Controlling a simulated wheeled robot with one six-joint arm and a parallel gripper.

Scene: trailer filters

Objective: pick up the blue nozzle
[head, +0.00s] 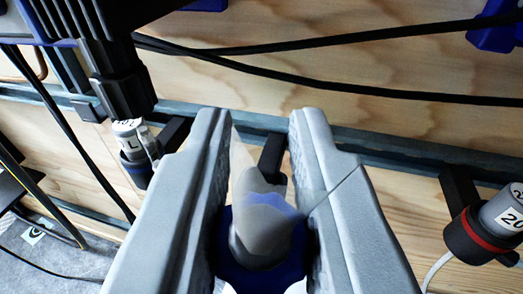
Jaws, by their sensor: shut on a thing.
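The blue nozzle (262,222) is between the two grey fingers of my gripper (264,150), in the middle of the head view. It has a grey, pointed tip that leans up and away, a wavy blue band, and a dark blue collar low down. My gripper is shut on it. The fingers hide its sides, and its lower end is cut off by the bottom of the view. A dark holder (273,152) on the rail shows just behind the nozzle.
A wooden wall with a grey-green rail (420,160) stands behind. A labelled grey cylinder (132,140) hangs at left below black equipment (122,85). Another, with a red ring (485,230), is at right. Black cables (330,75) cross the wall. Grey floor (50,250) shows at lower left.

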